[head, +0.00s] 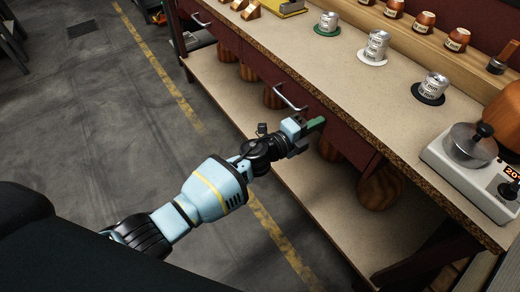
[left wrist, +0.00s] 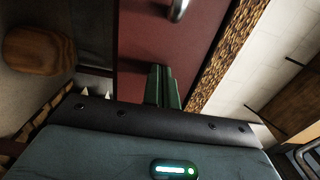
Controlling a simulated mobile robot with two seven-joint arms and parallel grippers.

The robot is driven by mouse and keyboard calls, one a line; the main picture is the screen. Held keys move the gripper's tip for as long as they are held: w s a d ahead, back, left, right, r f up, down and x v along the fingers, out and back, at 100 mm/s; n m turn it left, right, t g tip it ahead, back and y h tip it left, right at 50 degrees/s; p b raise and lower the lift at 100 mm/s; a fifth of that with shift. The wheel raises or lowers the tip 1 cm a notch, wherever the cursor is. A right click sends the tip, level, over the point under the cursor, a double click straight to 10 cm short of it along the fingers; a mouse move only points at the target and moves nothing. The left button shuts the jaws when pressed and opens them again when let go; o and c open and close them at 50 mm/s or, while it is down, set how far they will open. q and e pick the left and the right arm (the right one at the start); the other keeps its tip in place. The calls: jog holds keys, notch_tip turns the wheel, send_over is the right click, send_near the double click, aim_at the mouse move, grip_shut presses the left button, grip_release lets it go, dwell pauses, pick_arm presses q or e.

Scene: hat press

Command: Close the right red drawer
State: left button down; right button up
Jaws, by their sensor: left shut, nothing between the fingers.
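The right red drawer (head: 268,76) is under the front edge of the workbench, with a metal handle (head: 290,98) on its dark red front. Its front looks close to the bench edge; I cannot tell whether a small gap remains. My left gripper (head: 316,123) is in front of the drawer face, to the right of the handle. In the left wrist view its green fingers (left wrist: 163,86) are together and empty, pointing at the red front (left wrist: 145,38), with the handle (left wrist: 178,9) beyond them. Whether they touch is unclear. My right gripper is not in view.
Another red drawer with a handle (head: 201,19) is farther left. Tins (head: 376,47) on round coasters and a scale (head: 470,160) stand on the workbench top (head: 330,70). Wooden hat blocks (head: 381,187) sit on the lower shelf (head: 300,190). The floor (head: 100,120) at left is clear.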

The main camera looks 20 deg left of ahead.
pick_arm(q)
jog(key=p+v, duration=0.1)
jog(key=v, duration=0.6)
jog(key=shift+s+a+p, duration=0.25)
jog(key=shift+s+p, duration=0.1)
jog(key=shift+p, duration=0.05)
